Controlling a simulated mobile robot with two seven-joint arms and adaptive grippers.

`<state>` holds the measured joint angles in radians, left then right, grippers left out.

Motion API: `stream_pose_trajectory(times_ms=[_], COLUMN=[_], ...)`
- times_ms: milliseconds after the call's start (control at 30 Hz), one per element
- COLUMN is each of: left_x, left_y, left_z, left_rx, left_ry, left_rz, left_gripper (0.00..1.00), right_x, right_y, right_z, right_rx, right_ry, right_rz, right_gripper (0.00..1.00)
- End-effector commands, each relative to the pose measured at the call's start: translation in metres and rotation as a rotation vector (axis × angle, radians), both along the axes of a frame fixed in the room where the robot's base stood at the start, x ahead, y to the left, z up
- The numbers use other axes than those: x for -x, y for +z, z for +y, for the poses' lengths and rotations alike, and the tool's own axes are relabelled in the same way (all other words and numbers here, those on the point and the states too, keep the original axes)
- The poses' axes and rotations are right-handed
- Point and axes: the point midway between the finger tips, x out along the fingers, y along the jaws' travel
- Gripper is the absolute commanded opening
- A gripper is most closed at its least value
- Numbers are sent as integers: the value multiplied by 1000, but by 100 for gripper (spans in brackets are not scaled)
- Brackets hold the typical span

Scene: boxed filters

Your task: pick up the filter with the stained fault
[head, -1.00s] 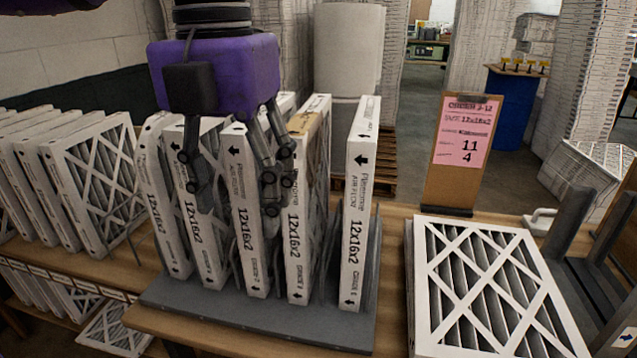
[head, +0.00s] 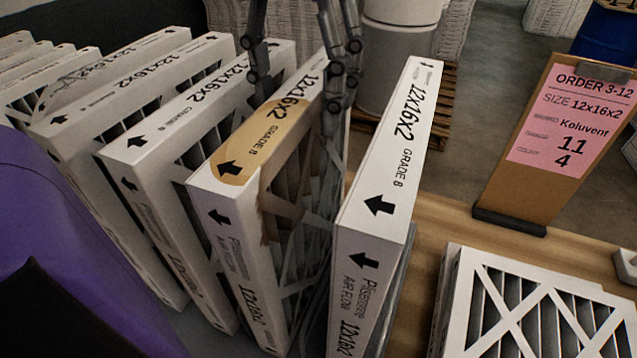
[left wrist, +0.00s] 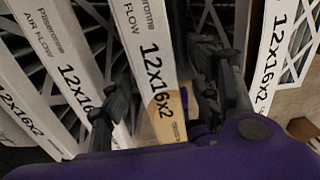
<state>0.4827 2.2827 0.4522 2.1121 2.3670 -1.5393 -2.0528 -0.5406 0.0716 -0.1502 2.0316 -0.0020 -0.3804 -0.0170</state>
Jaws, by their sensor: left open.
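The stained filter (head: 245,200) stands upright in the row, with a tan-brown stain (head: 237,160) on its top edge near the front corner and a brown patch down its pleated face. In the left wrist view the stained filter (left wrist: 143,35) shows its stain at the lower end, between the fingers. My left gripper (head: 297,85) is open, coming down from above. One finger is over the filter to the left, the other in the gap right of the stained filter. In the left wrist view the left gripper (left wrist: 163,80) straddles it; contact cannot be told. My right gripper is out of view.
A clean filter (head: 385,165) stands to the right across a gap; other clean filters (head: 160,130) stand close on the left. A flat filter (head: 540,310) lies at the lower right. A pink order sign (head: 570,120) stands on the wooden table behind it.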

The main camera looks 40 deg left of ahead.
Motion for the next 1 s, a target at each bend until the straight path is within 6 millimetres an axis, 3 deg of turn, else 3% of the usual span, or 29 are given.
stream_pose_trajectory(times_ms=[367,633,933,1000], left_x=[2,5,4,4], left_y=[-35,-73,-78,-78], left_z=[1,2,2,2], left_rx=[-1,-1,0,0], left_ry=[0,-1,-1,-1], left_rz=[1,1,-1,-1], left_gripper=[57,57,57,49], right_x=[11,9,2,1], right_y=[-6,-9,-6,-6], right_z=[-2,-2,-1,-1], right_rx=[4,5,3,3], right_ry=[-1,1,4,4], right_rz=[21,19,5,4], right_gripper=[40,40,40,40])
